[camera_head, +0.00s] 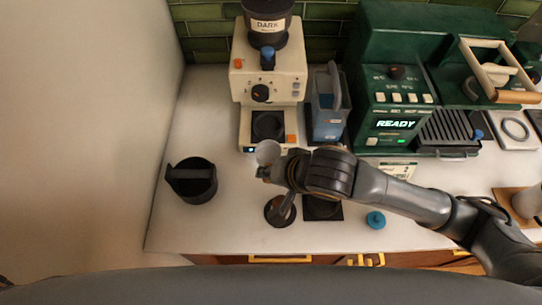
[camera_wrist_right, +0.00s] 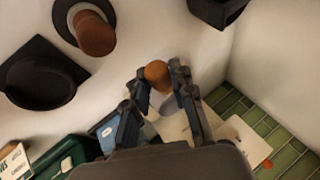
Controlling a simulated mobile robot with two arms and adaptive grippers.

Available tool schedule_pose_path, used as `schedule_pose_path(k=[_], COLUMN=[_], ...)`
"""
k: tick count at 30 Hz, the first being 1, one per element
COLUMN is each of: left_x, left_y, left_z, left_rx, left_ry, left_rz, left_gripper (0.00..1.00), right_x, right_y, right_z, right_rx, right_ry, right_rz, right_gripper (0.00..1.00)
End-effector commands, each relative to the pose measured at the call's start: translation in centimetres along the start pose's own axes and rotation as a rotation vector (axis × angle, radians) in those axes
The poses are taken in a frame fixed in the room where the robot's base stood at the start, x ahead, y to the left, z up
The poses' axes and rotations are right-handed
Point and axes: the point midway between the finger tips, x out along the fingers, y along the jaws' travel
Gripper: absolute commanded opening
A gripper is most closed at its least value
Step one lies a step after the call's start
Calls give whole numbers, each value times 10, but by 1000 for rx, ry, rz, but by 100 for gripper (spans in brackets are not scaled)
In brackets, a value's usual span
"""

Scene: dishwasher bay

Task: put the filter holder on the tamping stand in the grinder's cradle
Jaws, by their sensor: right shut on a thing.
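My right gripper (camera_head: 266,172) is in front of the cream grinder (camera_head: 268,72), above the counter. It is shut on the filter holder (camera_head: 268,152), whose round grey part shows at the gripper's tip. In the right wrist view, a brown rounded handle end (camera_wrist_right: 157,73) shows between the fingers (camera_wrist_right: 160,90); the rest is mostly hidden. The grinder's black cradle (camera_head: 268,125) is empty, just beyond the filter holder and apart from it. The black tamping stand (camera_head: 322,208) is bare, partly under my arm; it also shows in the right wrist view (camera_wrist_right: 38,82). My left gripper is not in view.
A tamper (camera_head: 280,210) stands on the counter left of the stand. A black knock box (camera_head: 192,180) stands farther left. A blue-grey container (camera_head: 328,108) is right of the grinder, beside the green espresso machine (camera_head: 397,98). A small blue item (camera_head: 376,220) lies near the front edge.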

Motion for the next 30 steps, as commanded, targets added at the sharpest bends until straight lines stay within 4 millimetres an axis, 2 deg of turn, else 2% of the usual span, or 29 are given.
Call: schedule_pose_path(k=[3,9,24,30], left_x=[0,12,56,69], left_y=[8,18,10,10], left_z=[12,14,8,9], left_rx=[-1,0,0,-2], left_ry=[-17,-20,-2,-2], left_rz=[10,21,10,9], left_gripper=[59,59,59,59], right_x=[0,11,46,53], right_y=[0,2,7,6], right_z=[1,-9,-51,-72], right_rx=[-1,-2,-1,-1], right_ry=[1,4,5,5], right_rz=[-3,-2,-4,-3], right_gripper=[0,0,0,0])
